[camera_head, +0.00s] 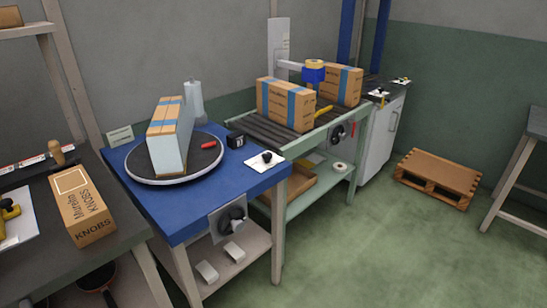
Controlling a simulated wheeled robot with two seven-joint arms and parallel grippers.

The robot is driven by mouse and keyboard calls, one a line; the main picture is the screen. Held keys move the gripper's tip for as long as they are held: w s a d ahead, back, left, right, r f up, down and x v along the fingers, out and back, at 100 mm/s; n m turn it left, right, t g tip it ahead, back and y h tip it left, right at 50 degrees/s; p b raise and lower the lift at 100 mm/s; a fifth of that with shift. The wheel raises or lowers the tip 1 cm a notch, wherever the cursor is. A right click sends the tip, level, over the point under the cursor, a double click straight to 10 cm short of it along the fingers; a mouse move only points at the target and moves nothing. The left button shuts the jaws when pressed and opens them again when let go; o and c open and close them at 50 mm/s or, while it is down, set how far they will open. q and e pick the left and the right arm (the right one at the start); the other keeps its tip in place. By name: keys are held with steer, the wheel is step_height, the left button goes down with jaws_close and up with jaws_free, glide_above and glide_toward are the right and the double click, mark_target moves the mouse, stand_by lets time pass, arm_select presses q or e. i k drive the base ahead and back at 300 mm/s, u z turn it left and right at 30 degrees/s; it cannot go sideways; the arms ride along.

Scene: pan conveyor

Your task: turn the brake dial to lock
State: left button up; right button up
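A black dial (233,219) sits on a grey plate on the front side of the blue turntable table. A second dark dial (338,132) sits on the side of the conveyor frame, with a small red part beside it. Their markings are too small to read, so I cannot tell from lettering which is the brake dial or how it is set. The round turntable (134,174) on the blue table carries an upright, blue-taped box (170,136). Neither of my grippers shows in the head view.
A box labelled KNOBS (82,205) lies on the dark bench at left. A white card with a black knob (265,158) lies on the blue tabletop (197,224). Taped boxes (286,104) stand on the roller conveyor. The green floor in front is clear; a pallet (438,177) lies farther right.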

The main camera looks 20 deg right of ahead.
mark_target(267, 156)
steer(key=k, duration=1.1)
steer(key=z, duration=0.55)
steer(key=i, duration=1.95)
steer(key=u, duration=1.05)
